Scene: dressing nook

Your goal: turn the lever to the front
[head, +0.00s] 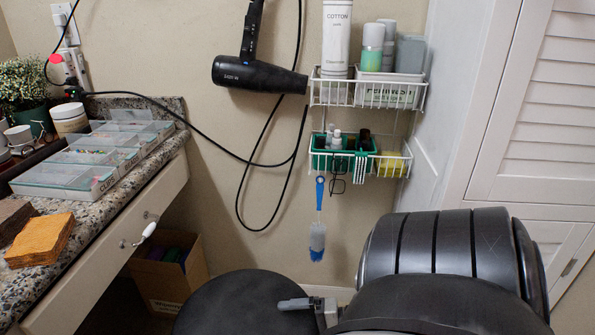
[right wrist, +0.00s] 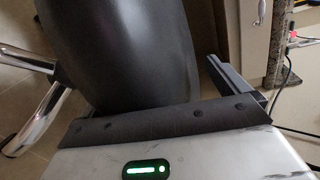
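A white lever (head: 137,237) on a metal mount sits on the cream front under the granite counter, at the left in the head view. It slants up to the right. A pale handle-like piece (right wrist: 258,12) at the top right of the right wrist view looks like the same lever. My right gripper (head: 305,304) shows only in part at the bottom of the head view, right of the lever and apart from it. In the right wrist view one dark finger (right wrist: 235,78) stands at the palm's outer edge; the other is hidden. My left gripper is not in view.
A round black seat (head: 235,303) is close to my right gripper. A cardboard box (head: 172,275) is under the counter (head: 95,222). A hair dryer (head: 255,75) with a hanging cord and wire racks (head: 368,92) are on the wall. A louvred door (head: 545,110) is at right.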

